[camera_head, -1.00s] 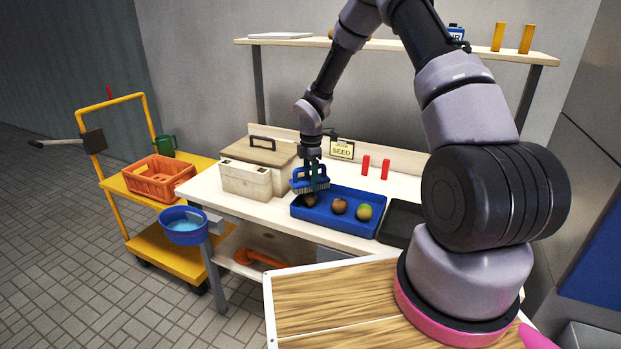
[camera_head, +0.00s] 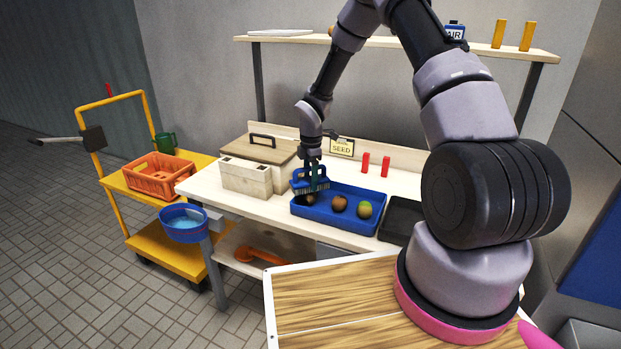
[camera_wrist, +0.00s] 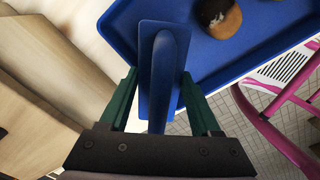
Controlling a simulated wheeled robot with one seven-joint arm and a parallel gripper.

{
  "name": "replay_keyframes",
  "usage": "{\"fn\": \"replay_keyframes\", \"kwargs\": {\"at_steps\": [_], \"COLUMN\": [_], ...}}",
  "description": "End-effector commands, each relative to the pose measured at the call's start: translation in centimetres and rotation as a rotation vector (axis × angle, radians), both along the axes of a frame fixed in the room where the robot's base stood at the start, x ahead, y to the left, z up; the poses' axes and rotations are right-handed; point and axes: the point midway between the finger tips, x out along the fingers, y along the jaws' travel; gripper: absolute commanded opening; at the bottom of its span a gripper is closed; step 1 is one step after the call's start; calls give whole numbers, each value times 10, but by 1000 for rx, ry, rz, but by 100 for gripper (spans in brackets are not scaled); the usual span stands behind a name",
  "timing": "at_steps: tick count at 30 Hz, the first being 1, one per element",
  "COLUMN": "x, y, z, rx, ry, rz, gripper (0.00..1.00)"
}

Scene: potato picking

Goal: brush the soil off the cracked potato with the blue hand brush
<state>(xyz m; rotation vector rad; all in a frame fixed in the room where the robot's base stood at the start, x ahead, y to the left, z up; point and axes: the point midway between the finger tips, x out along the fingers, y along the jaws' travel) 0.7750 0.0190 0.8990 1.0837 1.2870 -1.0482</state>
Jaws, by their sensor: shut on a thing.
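My gripper (camera_head: 312,178) is shut on the handle of the blue hand brush (camera_head: 301,185), whose pale bristles point down at the left end of the blue tray (camera_head: 350,227). In the wrist view, the brush (camera_wrist: 158,95) lies between my green fingers (camera_wrist: 160,76) and hides what is under it. A brown potato (camera_head: 311,200) shows just below the bristles; I cannot tell whether they touch. A brown potato (camera_head: 340,204) is in the middle and a greenish one (camera_head: 365,210) on the right. The wrist view shows one tan potato with a dark patch (camera_wrist: 228,22). I cannot make out a crack.
A wooden box (camera_head: 246,178) stands left of the tray, and a dark tray (camera_head: 402,214) stands right of it. Red pegs (camera_head: 366,163) and a SEED sign (camera_head: 342,148) are behind. A yellow trolley with an orange crate (camera_head: 157,178) and a blue bucket (camera_head: 183,228) are at left.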

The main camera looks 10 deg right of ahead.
Motion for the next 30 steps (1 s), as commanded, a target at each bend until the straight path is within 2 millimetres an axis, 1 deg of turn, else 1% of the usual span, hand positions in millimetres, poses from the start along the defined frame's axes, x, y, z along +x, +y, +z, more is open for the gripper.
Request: {"fn": "replay_keyframes", "kwargs": {"at_steps": [23, 30], "x": [0, 2], "y": [0, -9], "z": [-8, -8], "rx": [0, 0], "ry": [-1, -1], "rz": [0, -1], "gripper": [0, 0]}}
